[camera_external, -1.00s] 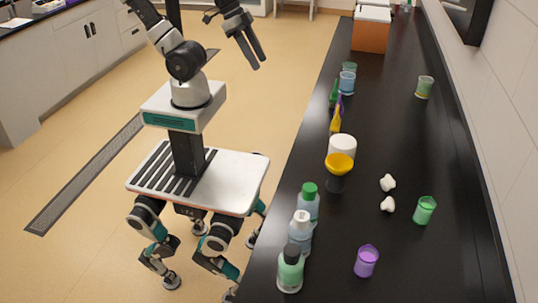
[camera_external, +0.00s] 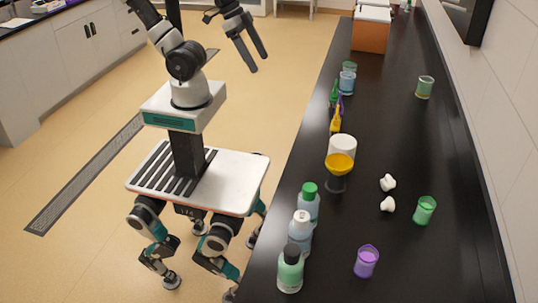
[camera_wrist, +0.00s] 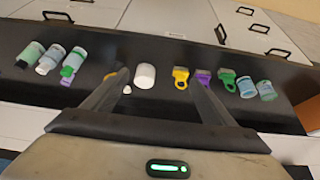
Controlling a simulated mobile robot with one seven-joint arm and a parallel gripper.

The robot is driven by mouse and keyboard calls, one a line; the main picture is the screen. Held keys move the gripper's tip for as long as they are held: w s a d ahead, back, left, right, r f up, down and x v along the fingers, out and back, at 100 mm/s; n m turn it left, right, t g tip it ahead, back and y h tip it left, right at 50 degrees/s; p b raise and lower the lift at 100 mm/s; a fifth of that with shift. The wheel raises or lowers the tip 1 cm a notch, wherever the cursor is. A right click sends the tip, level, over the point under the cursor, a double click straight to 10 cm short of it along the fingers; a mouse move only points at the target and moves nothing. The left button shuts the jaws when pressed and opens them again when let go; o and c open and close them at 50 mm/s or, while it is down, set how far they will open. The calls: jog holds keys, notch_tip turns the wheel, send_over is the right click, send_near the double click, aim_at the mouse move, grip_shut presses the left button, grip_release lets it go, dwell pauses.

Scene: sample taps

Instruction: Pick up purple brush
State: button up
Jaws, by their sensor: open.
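The purple brush (camera_wrist: 203,76) shows in the wrist view between a yellow brush (camera_wrist: 181,77) and a green brush (camera_wrist: 227,79) on the black counter (camera_wrist: 203,55). The right finger partly overlaps it there. In the external view only slivers of the purple brush (camera_external: 341,103) show, between the green brush (camera_external: 334,94) and the yellow brush (camera_external: 336,120). My gripper (camera_external: 259,64) is open and empty, raised in the air left of the counter and apart from the brushes. Its fingers (camera_wrist: 160,78) spread wide in the wrist view.
Two blue-tinted beakers (camera_external: 348,80) stand just beyond the brushes. A white container (camera_external: 342,148) and a yellow funnel (camera_external: 340,164) are on the near side. Several bottles (camera_external: 300,230) line the near left edge. An orange box (camera_external: 370,34) stands far back.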

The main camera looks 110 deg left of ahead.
jog(key=w+a+r+n+g+h, duration=0.1)
jog(key=w+a+n, duration=0.2)
jog(key=w+n, duration=0.45)
jog(key=w+a+r+n+g, duration=0.1)
jog(key=w+a+n, duration=0.2)
jog(key=w+n, duration=0.45)
jog(key=w+a+f+n+g, duration=0.2)
jog(key=w+a+f+n, duration=0.3)
jog(key=w+a+n, duration=0.5)
jog(key=w+a+f+n+g+y, duration=0.1)
jog(key=a+f+n+g, duration=0.1)
jog(key=a+f+n, duration=0.65)
jog(key=f, duration=0.3)
jog(key=d+f+n, duration=0.1)
jog(key=f, duration=0.1)
jog(key=d+f+n, duration=0.1)
jog(key=f, duration=0.2)
jog(key=shift+w+d+f+n, duration=0.15)
jog(key=shift+d+f+n, duration=0.05)
jog(key=shift+f+n, duration=0.1)
jog(key=shift+w+d+f, duration=0.15)
jog(key=shift+f, duration=1.45)
jog(key=shift+w+d+f, duration=0.1)
jog(key=shift+d+f, duration=0.05)
jog(key=shift+f, duration=1.45)
jog(key=c, duration=1.2)
